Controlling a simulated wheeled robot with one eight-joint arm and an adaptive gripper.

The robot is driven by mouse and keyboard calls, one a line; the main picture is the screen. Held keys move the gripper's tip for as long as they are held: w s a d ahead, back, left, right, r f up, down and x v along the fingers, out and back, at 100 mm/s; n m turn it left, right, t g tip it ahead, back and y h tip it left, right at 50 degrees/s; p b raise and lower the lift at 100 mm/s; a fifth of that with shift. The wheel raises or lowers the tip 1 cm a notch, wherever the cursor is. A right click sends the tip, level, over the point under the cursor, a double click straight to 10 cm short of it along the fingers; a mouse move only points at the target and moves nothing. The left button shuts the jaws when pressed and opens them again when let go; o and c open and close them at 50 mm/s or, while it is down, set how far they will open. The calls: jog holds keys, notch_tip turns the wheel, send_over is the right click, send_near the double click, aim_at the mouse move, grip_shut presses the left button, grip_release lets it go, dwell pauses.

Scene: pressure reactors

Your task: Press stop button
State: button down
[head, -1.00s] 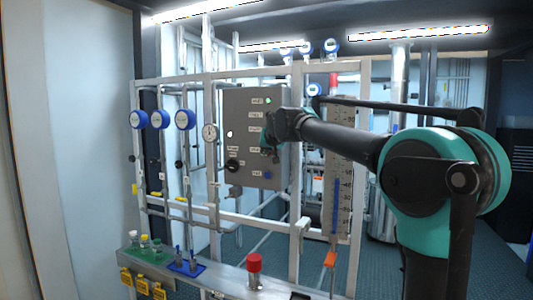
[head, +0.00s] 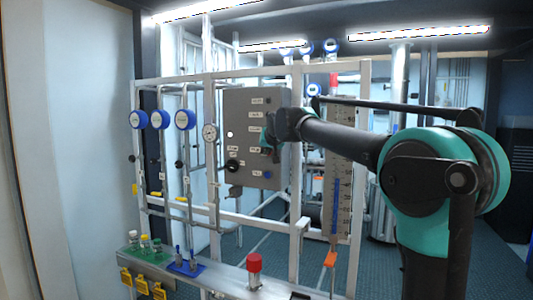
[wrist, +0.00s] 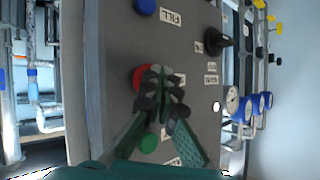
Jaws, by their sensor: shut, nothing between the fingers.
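The grey control panel (head: 240,110) is mounted on the pipe frame in the head view. In the wrist view a red button (wrist: 138,76) is on the panel, partly covered by my fingertips. A green button (wrist: 148,143) is below it in that picture, between my fingers. My gripper (wrist: 160,88) is shut and empty, its tips right at the red button's edge; I cannot tell whether they press it. In the head view my gripper (head: 268,140) is at the panel's right part and hides the buttons there.
A blue button (wrist: 145,6) and a black rotary knob (wrist: 219,40) are also on the panel. Blue gauges (head: 160,119) are left of it. A shelf (head: 225,278) below carries small bottles and a red-capped item (head: 254,264).

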jog(key=shift+s+a, duration=0.2)
jog(key=shift+s, duration=0.45)
jog(key=s, duration=0.1)
jog(key=s+a, duration=0.1)
jog(key=s, duration=0.2)
jog(key=shift+s+a, duration=0.35)
jog(key=shift+s, duration=0.05)
dwell(0.4)
jog(key=s+d+f+g+h, duration=0.1)
jog(key=s+d+f, duration=0.3)
jog(key=d+f, duration=0.4)
jog(key=s+d+f+g+h, duration=0.1)
jog(key=s+d+f, duration=0.35)
jog(key=f, duration=0.45)
jog(key=s+d+f+g+h, duration=0.1)
jog(key=s+d+f+g, duration=0.15)
jog(key=d+f, duration=0.55)
jog(key=s+d+f+g, duration=0.1)
jog(key=s+d+f, duration=0.3)
jog(key=s+f, duration=0.7)
jog(key=s+d+f+g, duration=0.2)
jog(key=s+d+f, duration=0.2)
jog(key=s+f, duration=0.7)
jog(key=s, duration=0.3)
jog(key=shift+d+f+m+h, duration=0.3)
jog(key=shift+d+m+h, duration=0.05)
jog(key=shift+m+h, duration=0.05)
